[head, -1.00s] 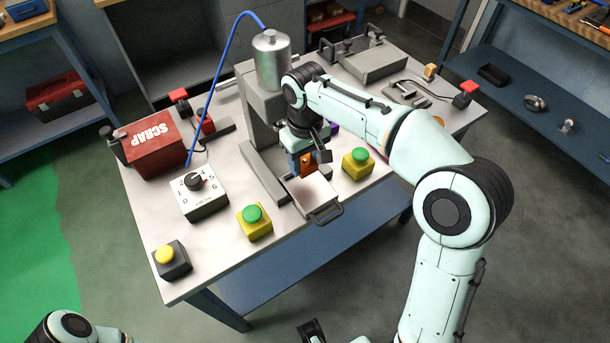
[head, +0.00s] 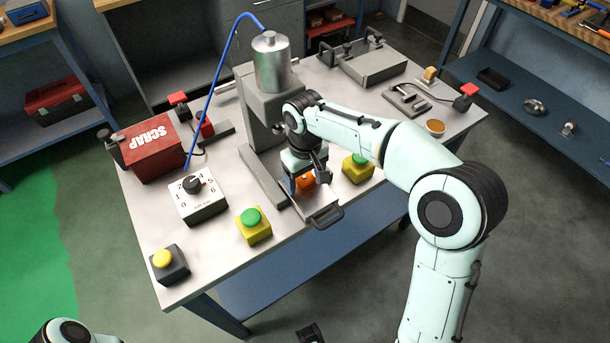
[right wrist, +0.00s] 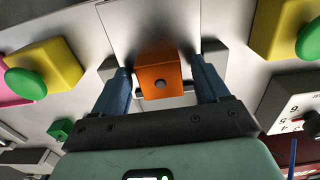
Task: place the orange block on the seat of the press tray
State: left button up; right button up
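The orange block (head: 305,182) is low at the press tray (head: 318,212), under my right gripper (head: 304,184). In the right wrist view the block (right wrist: 159,78) is between my two blue fingers (right wrist: 164,82), with a narrow gap on each side. The gripper looks open around it. The block looks upright and at tray level; its underside and the seat below it are hidden. My left gripper is not clearly visible; only part of my left arm shows at the bottom left.
The press column with its silver cylinder (head: 271,62) stands just behind my right gripper. Green-button boxes (head: 254,225) (head: 358,168) flank the tray. A dial box (head: 201,197) and the red scrap bin (head: 150,148) are to the left. The table's front edge is close to the tray handle.

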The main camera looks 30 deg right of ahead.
aim_at(305, 178)
jog(key=shift+r, duration=0.1)
notch_tip(305, 178, up, 12)
jog(key=p, duration=0.2)
jog(key=shift+p, duration=0.35)
dwell(0.5)
